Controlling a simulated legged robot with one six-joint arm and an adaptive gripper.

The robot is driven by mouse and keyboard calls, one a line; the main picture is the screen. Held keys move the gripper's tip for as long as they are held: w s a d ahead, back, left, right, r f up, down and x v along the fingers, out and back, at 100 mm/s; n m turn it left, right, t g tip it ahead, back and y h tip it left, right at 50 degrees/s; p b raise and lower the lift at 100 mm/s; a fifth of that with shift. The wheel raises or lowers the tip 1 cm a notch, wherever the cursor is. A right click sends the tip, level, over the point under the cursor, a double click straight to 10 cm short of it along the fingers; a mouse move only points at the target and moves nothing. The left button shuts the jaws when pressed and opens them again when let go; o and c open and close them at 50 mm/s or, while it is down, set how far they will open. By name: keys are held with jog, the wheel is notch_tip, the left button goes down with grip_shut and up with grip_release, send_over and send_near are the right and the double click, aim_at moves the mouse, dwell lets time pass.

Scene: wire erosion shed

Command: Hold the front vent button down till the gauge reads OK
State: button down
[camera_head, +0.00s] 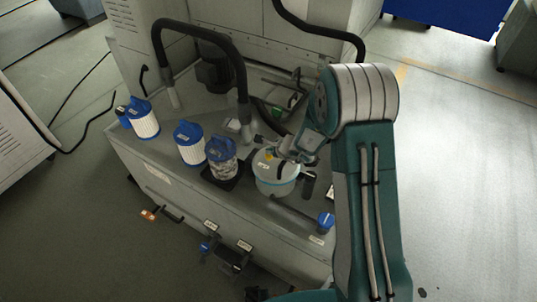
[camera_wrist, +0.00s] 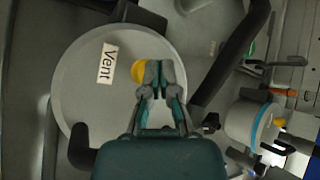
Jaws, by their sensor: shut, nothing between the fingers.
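The round pale lid (camera_wrist: 85,105) fills the left of the wrist view, with a "Vent" label (camera_wrist: 107,63) and a yellow button (camera_wrist: 138,71). In the head view the lidded pot (camera_head: 276,186) with a light blue band stands on the machine's front deck, and a small yellow spot shows on its lid. My gripper (camera_wrist: 158,75) is shut and empty. Its fingertips overlap the right edge of the yellow button in the wrist view; I cannot tell whether they touch or press it. No readable gauge shows in either view.
Blue-topped filters (camera_head: 191,151) stand to the left on the deck (camera_head: 165,170). A dark hose (camera_head: 240,75) arches behind the pot. A blue-capped pipe (camera_head: 325,221) lies at the front right. A white cylinder with a blue ring (camera_wrist: 245,124) shows right in the wrist view.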

aim_at(270, 156)
jog(key=shift+f, duration=0.45)
dwell(0.4)
jog(key=shift+s+f, duration=0.3)
jog(key=shift+f, duration=0.15)
dwell(0.9)
jog(key=shift+d+r, duration=0.1)
jog(key=shift+r, duration=0.15)
dwell(2.2)
jog(key=shift+r, duration=0.4)
notch_tip(270, 156, up, 2)
jog(key=shift+w+d+r, duration=0.1)
jog(key=shift+a+r, duration=0.2)
jog(key=shift+r, duration=1.4)
jog(key=shift+w, duration=0.1)
